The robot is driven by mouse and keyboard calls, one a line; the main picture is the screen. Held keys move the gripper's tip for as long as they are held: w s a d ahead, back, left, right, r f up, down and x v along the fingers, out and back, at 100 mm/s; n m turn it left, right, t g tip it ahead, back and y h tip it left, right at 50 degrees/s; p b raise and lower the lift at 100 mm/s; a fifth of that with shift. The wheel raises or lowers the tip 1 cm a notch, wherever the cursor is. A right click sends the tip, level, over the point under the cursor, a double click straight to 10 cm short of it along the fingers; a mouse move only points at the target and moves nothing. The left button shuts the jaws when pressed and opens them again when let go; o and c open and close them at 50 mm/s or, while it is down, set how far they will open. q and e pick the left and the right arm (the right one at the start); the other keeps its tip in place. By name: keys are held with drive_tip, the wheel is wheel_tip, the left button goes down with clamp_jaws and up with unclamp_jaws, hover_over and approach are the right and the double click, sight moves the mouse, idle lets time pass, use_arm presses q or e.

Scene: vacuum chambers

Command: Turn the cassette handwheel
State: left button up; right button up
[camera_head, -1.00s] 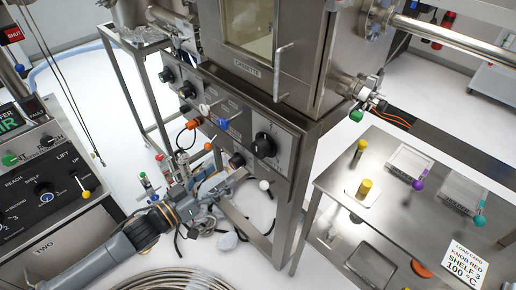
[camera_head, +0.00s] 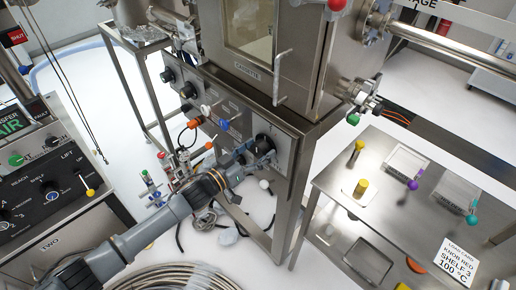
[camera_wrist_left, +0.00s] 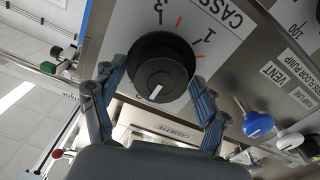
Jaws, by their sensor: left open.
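The cassette handwheel is a round black knob (camera_wrist_left: 160,72) with a white pointer line, on a grey panel marked CASSETTE with numbers 1 and 3. In the head view the knob (camera_head: 265,141) sits on the right of the cabinet's front panel, partly hidden by my gripper. My left gripper (camera_head: 256,151) is at the knob. In the left wrist view its open fingers (camera_wrist_left: 157,76) stand on either side of the knob, with the tips near its rim. I cannot tell whether they touch it. My right gripper is not in view.
Blue (camera_wrist_left: 258,124) and white (camera_wrist_left: 289,140) ball-ended levers stick out beside the knob. A metal table (camera_head: 330,187) with posts and clear trays stands to the right. A control console (camera_head: 50,205) stands on the left. Coiled hose (camera_head: 175,279) lies on the floor.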

use_arm(q)
drive_tip(key=c, duration=1.1)
drive_tip(key=m, duration=0.3)
drive_tip(key=shift+b, duration=0.35)
drive_tip(key=shift+c, duration=0.2)
drive_tip(key=shift+m, duration=0.8)
drive_tip(key=o, duration=1.1)
drive_tip(key=shift+d, duration=0.1)
drive_tip(key=shift+o, duration=0.2)
